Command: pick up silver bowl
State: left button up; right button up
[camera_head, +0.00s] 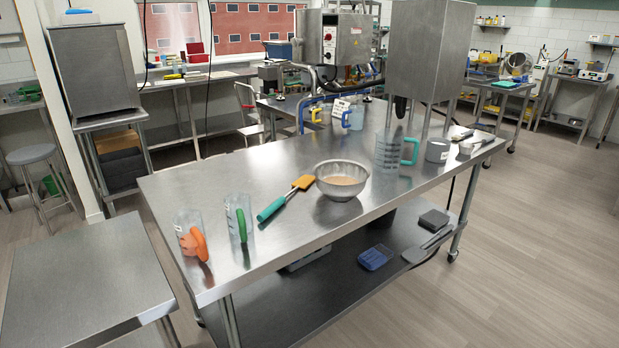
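The silver bowl (342,192) stands upright on the steel table (285,265), near the table's front edge. It holds a pale brownish content (341,181). A spatula (286,199) with an orange head and a teal handle lies just left of the bowl, its head close to the bowl's rim. Neither of my grippers shows in the head view.
Left of the bowl stand clear jugs with an orange handle (195,243) and a green handle (241,224). Right of it are a large clear jug with a teal handle (410,150) and a grey cup (438,150). The floor in front (520,260) is clear.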

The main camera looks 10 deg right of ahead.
aim_at(340, 181)
jog(key=i+l+u, duration=0.1)
jog(key=l, duration=0.35)
jog(key=i+l+u, duration=0.15)
jog(key=l, duration=0.3)
jog(key=i+l+u, duration=0.1)
jog(key=i+l, duration=0.15)
jog(key=l, duration=0.2)
jog(key=i+l+u, duration=0.1)
jog(key=l, duration=0.4)
jog(key=i+l+u, duration=0.1)
jog(key=l, duration=0.4)
